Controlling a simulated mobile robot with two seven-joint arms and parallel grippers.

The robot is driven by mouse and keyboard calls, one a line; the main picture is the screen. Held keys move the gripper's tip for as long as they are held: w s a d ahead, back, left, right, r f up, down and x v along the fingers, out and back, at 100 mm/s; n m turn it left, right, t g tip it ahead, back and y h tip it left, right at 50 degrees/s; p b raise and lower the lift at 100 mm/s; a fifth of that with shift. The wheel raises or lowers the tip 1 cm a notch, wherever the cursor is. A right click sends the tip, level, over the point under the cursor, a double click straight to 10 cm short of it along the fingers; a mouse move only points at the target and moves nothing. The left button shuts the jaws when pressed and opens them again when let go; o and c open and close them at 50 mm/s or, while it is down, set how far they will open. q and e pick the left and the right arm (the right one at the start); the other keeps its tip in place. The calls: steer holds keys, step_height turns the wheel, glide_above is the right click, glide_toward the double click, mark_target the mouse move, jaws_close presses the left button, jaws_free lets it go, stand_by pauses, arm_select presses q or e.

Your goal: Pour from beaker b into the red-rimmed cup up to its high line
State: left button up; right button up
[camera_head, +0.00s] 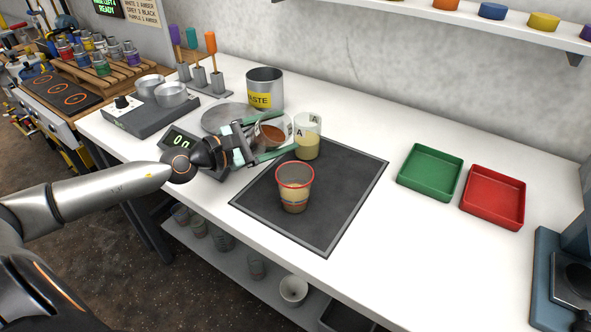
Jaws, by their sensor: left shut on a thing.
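The red-rimmed cup (294,192) stands upright on the dark mat, with pale tan contents in its lower part and faint lines on its wall. My left gripper (283,132) is at the mat's far left edge, behind and left of the cup. Its green fingers are shut on a clear beaker with brown contents (272,135), which I take to be beaker b; its letter is not clear. I cannot tell whether it is lifted or tilted. Beaker A (308,146), with yellowish contents, stands close to its right. My right gripper is not in view.
The dark mat (335,210) is clear right of the cup. A scale with a lit display (181,141), a round grey plate (226,117) and a waste can (264,88) stand behind and left. Green (430,172) and red (494,196) trays lie right.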

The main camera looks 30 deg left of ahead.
arm_select(q)
steer(key=shift+r+m+p, duration=0.4)
steer(key=shift+m+p, duration=0.1)
steer(key=shift+p, duration=0.2)
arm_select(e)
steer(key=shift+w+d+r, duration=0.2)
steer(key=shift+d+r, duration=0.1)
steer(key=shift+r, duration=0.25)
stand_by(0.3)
